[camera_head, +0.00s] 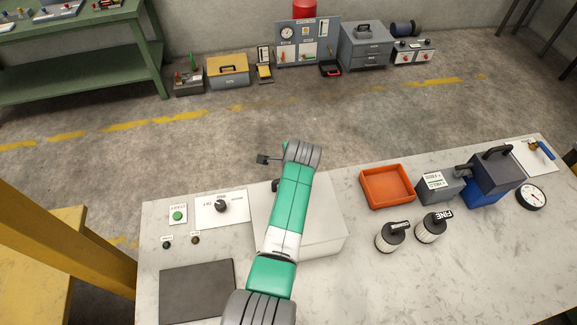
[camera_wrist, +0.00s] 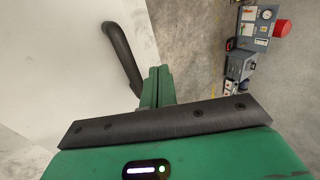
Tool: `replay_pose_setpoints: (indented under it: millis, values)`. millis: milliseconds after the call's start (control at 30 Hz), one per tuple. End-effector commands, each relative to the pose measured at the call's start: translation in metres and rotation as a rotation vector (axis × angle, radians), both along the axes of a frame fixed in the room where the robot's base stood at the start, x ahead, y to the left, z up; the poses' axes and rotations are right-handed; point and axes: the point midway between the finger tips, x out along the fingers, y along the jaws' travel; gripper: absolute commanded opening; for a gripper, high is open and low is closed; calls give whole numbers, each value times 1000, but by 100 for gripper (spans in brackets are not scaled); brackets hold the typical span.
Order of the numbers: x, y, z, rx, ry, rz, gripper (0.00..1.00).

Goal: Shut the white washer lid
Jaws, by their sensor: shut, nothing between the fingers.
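The white washer (camera_head: 323,210) is a pale box on the bench, partly hidden behind my arm in the head view. Its top looks flat there, but I cannot tell whether the lid is fully down. In the wrist view a white panel (camera_wrist: 65,60) of it fills the left side, with a curved black handle (camera_wrist: 122,58) on it. My gripper (camera_wrist: 157,72) is shut and empty, its green fingertips close beside the handle's lower end. I cannot tell whether they touch.
On the bench, a switch panel (camera_head: 222,207), a green button (camera_head: 178,215) and a dark mat (camera_head: 197,292) lie left of the washer. An orange tray (camera_head: 388,186), two filter canisters (camera_head: 391,237) and a grey-blue box (camera_head: 491,178) stand right. Bare bench lies at the front right.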

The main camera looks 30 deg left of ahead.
Motion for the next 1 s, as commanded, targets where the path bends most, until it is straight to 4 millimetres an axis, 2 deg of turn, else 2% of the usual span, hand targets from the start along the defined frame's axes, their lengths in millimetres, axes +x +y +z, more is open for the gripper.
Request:
replay_pose_setpoints:
  millis: [33, 200, 800, 867, 1000]
  values:
    - [0, 0, -8, 0, 0, 0, 0]
    - [1, 1, -14, 1, -1, 0, 0]
    - [1, 1, -15, 1, 0, 1, 0]
    - [2, 1, -10, 1, -2, 0, 0]
    - [5, 3, 22, 2, -2, -1, 0]
